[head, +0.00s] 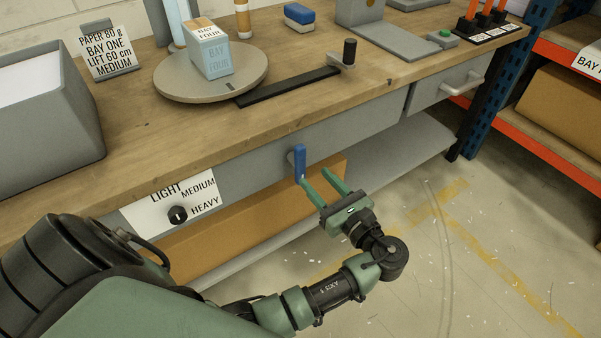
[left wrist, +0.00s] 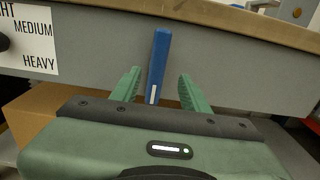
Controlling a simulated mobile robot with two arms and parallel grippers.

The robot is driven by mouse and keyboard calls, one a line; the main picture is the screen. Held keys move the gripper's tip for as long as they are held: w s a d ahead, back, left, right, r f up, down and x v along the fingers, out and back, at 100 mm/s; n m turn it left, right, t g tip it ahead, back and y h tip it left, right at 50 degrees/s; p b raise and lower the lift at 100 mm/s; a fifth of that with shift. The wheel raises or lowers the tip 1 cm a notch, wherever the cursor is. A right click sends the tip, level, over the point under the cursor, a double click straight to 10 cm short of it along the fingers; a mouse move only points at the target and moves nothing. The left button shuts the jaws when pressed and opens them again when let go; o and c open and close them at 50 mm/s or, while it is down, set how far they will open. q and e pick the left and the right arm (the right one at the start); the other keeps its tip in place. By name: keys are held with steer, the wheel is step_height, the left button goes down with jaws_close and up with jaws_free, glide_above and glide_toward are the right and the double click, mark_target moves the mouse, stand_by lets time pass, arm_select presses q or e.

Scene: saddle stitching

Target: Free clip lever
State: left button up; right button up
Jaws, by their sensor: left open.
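The clip lever is likely the blue handle (head: 300,162) on the grey front panel under the bench top; it stands upright. In the left wrist view the blue lever (left wrist: 159,62) rises between and beyond the two green fingertips. My left gripper (head: 326,180) is open, its fingers pointing at the panel, with the lever by the left finger in the head view. In the left wrist view the left gripper (left wrist: 158,82) shows a gap on both sides of the lever. I cannot tell whether a finger touches it. My right gripper is not in view.
A black knob (head: 178,215) sits on a label reading LIGHT, MEDIUM, HEAVY, left of the lever. The wooden bench top (head: 190,133) overhangs the panel. A cardboard box (head: 215,232) lies on the shelf below. Floor to the right is clear.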

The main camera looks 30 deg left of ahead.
mark_target(303, 165)
arm_select(q)
steer(key=x, duration=0.7)
steer(key=shift+a+r+b, duration=0.3)
steer(key=shift+a+r, duration=0.05)
steer(key=shift+a, duration=0.05)
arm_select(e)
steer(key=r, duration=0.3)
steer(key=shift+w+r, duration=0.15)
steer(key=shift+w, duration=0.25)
arm_select(q)
jaws_close()
